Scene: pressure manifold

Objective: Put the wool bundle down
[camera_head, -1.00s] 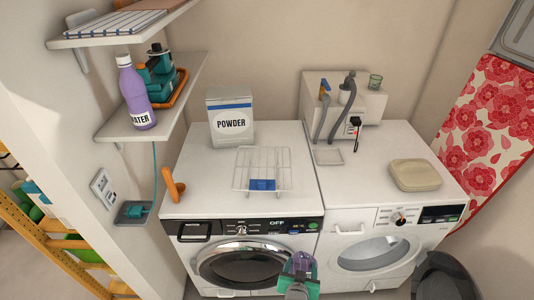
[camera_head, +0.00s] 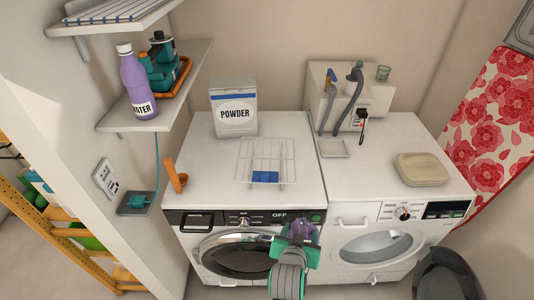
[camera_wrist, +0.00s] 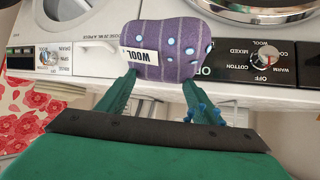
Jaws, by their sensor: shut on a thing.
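The wool bundle (camera_wrist: 165,50) is purple with pale stripes, light-blue dots and a white label reading WOOL. In the wrist view it sits between the two green fingers of my gripper (camera_wrist: 158,82), which are shut on it. In the head view my gripper (camera_head: 296,240) is at the front of the left washing machine (camera_head: 248,258), near its right edge. The purple bundle (camera_head: 303,231) shows there at the fingers, partly hidden by them. It is held in front of the machine fronts.
A white wire rack (camera_head: 266,160) with a blue tag and a POWDER box (camera_head: 235,108) stand on the left machine. A beige soap-like block (camera_head: 421,169) and a small tray (camera_head: 333,149) lie on the right machine (camera_head: 385,243). Free white top lies between them.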

